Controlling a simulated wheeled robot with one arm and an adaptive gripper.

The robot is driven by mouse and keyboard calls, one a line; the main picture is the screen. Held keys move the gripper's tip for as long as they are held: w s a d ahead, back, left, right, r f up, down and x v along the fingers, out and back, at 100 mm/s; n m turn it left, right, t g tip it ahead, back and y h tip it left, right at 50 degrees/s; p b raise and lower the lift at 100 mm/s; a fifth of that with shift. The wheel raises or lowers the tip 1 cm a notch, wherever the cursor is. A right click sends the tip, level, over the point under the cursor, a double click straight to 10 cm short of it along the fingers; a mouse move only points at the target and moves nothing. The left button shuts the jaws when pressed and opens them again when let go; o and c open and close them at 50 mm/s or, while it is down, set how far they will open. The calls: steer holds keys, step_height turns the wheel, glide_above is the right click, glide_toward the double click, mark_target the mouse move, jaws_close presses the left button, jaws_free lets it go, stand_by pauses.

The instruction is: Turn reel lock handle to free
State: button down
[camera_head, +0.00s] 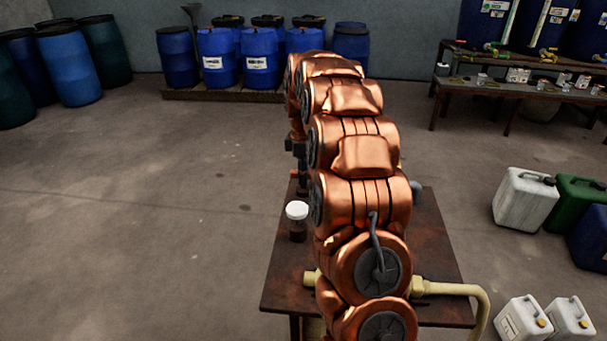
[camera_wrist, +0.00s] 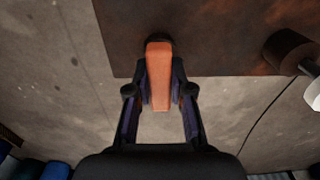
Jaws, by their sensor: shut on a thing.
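In the wrist view, an orange handle (camera_wrist: 159,75) stretches toward me from a dark round part at the edge of a brown rusty tabletop (camera_wrist: 215,35). My gripper (camera_wrist: 161,88) is shut on the handle, with one dark finger on each side of it. I cannot read the handle's lock position. In the head view, my copper arm covers the handle, and only some dark parts near my wrist show at the arm's left side. The reel cannot be made out with certainty in either view.
A jar with a white lid (camera_head: 297,211) stands on the rusty table (camera_head: 440,240). A pale yellow pipe (camera_head: 455,289) runs along its near side. White canisters (camera_head: 524,199) stand on the floor at right. Blue drums (camera_head: 218,57) line the back. The floor at left is clear.

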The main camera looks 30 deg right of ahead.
steer(key=c, duration=1.2)
jaws_free()
steer(key=shift+a, duration=0.1)
steer(key=shift+o, duration=0.9)
steer(key=shift+r, duration=0.1)
step_height(320, 180, up, 12)
